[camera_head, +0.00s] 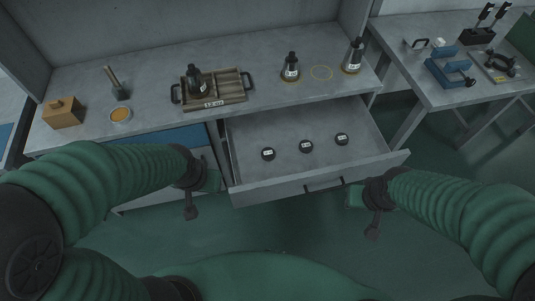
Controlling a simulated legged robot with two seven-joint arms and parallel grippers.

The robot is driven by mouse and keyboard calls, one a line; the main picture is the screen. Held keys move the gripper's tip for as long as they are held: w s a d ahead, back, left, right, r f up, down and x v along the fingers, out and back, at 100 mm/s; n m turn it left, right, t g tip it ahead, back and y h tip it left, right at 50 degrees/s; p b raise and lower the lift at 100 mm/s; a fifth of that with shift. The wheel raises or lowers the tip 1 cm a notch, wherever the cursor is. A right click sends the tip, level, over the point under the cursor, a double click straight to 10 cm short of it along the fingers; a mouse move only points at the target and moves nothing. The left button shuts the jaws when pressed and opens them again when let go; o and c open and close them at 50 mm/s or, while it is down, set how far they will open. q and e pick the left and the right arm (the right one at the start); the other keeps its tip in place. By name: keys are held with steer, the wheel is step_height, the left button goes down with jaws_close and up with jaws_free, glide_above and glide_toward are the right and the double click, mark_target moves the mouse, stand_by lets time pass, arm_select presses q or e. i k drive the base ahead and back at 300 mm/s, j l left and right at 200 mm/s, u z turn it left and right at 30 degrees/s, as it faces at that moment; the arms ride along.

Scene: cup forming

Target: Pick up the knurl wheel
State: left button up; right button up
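Three small black round pieces with white labels lie spaced apart in a row in the open drawer: a left one (268,154), a middle one (306,146) and a right one (342,139). They look like wheels, but the labels are too small to read. My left gripper (196,202) hangs in front of the cabinet, left of the drawer. My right gripper (368,218) hangs in front of the drawer's right part. Both are apart from the wheels, and nothing shows held in them. Their fingers are too dark and small to tell open from shut.
The open drawer's front wall (290,190) stands between my grippers and the wheels. On the worktop are a wooden tray (228,101), black bottle-like tools (291,68), an orange-filled dish (120,115) and a wooden box (63,112). A second table (440,95) stands right.

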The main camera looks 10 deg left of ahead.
mark_target(269, 154)
steer(key=i+j, duration=0.15)
steer(key=j, duration=0.2)
steer(key=i+j, duration=0.15)
steer(key=j, duration=0.2)
steer(key=i+j+u, duration=0.1)
steer(key=j, duration=0.3)
steer(key=i+j, duration=0.4)
steer(key=j, duration=0.3)
